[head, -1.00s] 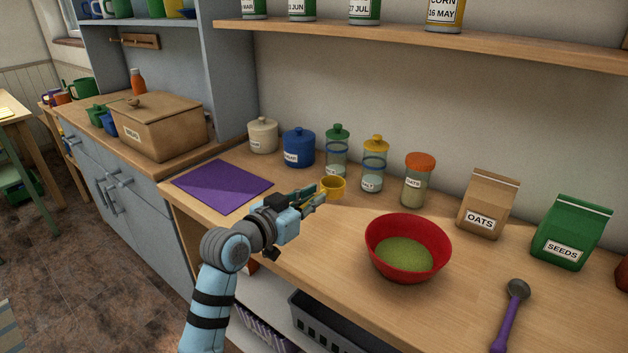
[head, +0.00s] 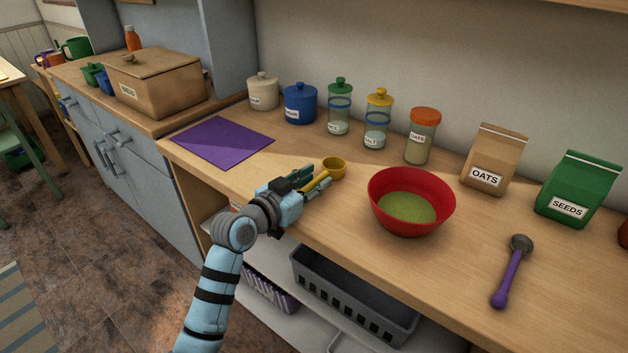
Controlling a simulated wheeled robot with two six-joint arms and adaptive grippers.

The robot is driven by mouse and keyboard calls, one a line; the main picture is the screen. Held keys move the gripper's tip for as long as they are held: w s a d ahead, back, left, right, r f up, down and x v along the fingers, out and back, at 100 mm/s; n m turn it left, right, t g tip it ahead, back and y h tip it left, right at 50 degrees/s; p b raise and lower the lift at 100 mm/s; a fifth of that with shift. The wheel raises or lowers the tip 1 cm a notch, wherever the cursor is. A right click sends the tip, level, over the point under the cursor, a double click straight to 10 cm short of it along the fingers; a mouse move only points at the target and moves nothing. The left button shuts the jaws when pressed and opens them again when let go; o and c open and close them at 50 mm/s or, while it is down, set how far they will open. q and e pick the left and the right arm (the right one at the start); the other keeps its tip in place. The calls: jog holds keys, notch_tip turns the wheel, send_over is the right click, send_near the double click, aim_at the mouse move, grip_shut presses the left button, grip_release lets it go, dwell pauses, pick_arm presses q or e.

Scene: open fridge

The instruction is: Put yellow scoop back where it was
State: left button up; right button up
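The yellow scoop (head: 334,168) is in the head view, left of the red bowl, with its round cup pointing away from my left gripper. My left gripper (head: 314,182) is shut on its yellow handle, over the front part of the wooden counter (head: 335,218). Whether the scoop touches the counter or hangs just above it, I cannot tell. The fingers partly hide the handle. My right gripper is not in view.
A red bowl (head: 411,203) with green contents stands right of the scoop. A purple mat (head: 222,140) lies to the left. Jars (head: 376,122), an oats bag (head: 494,160) and a seeds bag (head: 577,190) line the back. A purple-handled spoon (head: 511,272) lies at right.

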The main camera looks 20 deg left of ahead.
pick_arm(q)
jog(key=shift+f, duration=0.1)
jog(key=shift+s+b, duration=0.15)
jog(key=shift+b, duration=0.2)
jog(key=p+v, duration=0.1)
jog(key=v, duration=0.2)
jog(key=r+p+v, duration=0.1)
jog(key=p+v, duration=0.1)
jog(key=v, duration=0.1)
jog(key=shift+r, duration=0.1)
jog(key=p+v, duration=0.1)
jog(key=v, duration=0.7)
jog(key=shift+p, duration=0.35)
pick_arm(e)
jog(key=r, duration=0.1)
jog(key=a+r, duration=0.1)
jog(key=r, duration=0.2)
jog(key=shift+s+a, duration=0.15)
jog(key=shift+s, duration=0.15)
